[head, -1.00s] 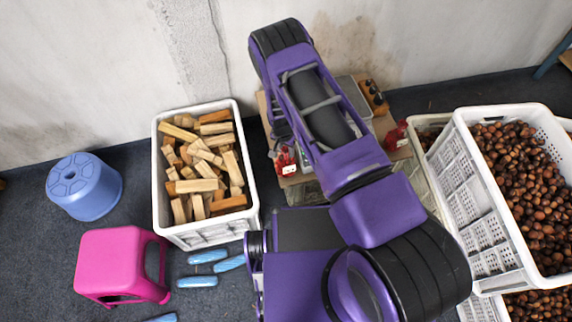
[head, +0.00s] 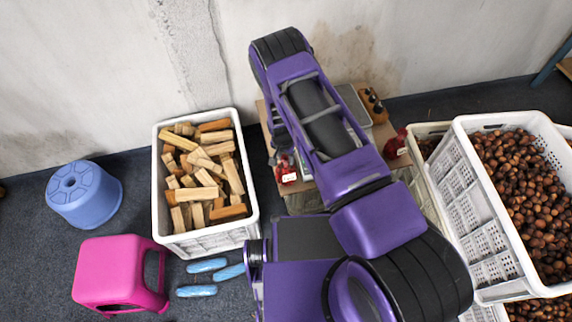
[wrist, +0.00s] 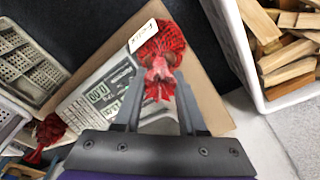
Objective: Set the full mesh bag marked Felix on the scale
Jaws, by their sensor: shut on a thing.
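A full red mesh bag (wrist: 162,47) with a white name tag is between the fingers of my gripper (wrist: 158,92) in the wrist view. In the head view the tagged bag (head: 287,171) shows at the left side of a brown board. The scale (wrist: 92,100), pale grey with a lit display, lies left of and below the held bag in the wrist view. In the head view my arm covers most of the scale (head: 356,104). I cannot tell whether the bag touches anything beneath it.
Another red mesh bag (head: 396,144) stands at the board's right. A crate of wood blocks (head: 165,228) is left of the brown board (wrist: 213,106). Crates of chestnuts (head: 478,215) stand right. A pink stool (head: 112,270) and blue stool (head: 84,195) are at the far left.

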